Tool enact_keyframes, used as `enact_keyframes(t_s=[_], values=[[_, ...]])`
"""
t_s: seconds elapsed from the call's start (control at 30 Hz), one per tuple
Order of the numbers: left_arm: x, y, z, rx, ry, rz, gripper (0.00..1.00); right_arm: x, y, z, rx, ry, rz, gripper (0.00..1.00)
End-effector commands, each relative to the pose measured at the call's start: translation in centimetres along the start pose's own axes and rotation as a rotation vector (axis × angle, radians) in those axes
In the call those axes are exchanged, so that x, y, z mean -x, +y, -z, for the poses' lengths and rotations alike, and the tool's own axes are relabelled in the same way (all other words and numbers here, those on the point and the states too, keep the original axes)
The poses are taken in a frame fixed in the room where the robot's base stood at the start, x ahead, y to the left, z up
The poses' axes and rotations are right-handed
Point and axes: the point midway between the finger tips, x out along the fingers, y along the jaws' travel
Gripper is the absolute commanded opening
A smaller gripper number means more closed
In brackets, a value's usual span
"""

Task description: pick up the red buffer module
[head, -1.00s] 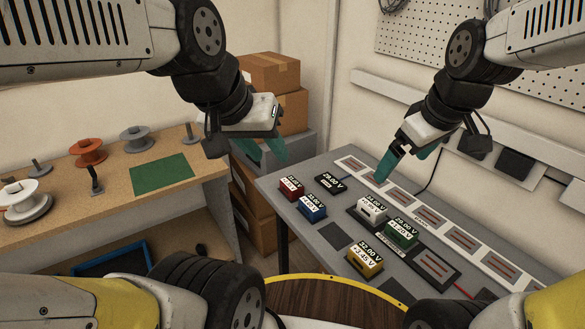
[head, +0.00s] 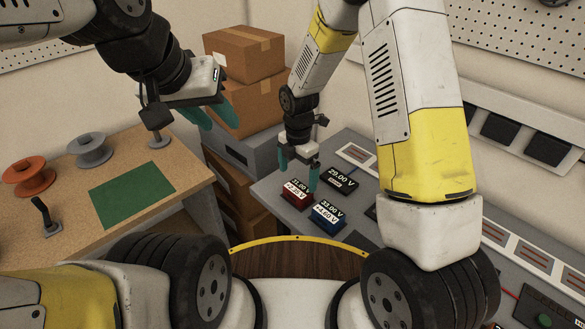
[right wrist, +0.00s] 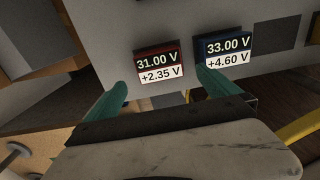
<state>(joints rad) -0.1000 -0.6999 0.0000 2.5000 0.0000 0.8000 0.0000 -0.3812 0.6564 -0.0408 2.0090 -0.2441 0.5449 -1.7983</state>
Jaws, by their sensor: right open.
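The red buffer module (head: 297,194) sits on the grey table with its labels reading 31.00 V and +2.35 V. In the right wrist view the red module (right wrist: 158,63) lies just beyond the fingers, nearer the left finger. My right gripper (head: 299,172) is open and empty, its teal fingers just above and partly in front of the red module. In the right wrist view (right wrist: 162,82) its fingers are spread apart. My left gripper (head: 221,122) is open and empty in the air, above the gap between the wooden bench and the boxes.
A blue module (head: 328,217) sits close to the right of the red one, and a black module (head: 341,180) lies behind it. Cardboard boxes (head: 245,95) stand to the left. A wooden bench (head: 60,205) holds spools and a green mat (head: 132,194). My right arm hides much of the table.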

Motion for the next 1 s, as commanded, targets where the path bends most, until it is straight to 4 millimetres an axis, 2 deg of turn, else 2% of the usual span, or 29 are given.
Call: enact_keyframes(t_s=[0.5,0.6,0.83,1.0], values=[[0.0,0.0,0.0,0.0,0.0,0.0,0.36,-6.6,0.1,-0.4,-0.002,0.0,0.002,1.0],[0.0,0.0,0.0,0.0,0.0,0.0,0.36,-7.2,0.2,-0.4,-0.002,0.0,0.001,1.0],[0.0,0.0,0.0,0.0,0.0,0.0,0.36,-7.3,0.2,-0.5,-0.003,0.0,0.0,1.0],[0.0,0.0,0.0,0.0,0.0,0.0,0.36,-7.3,0.2,-0.5,-0.003,0.0,0.0,0.67]])
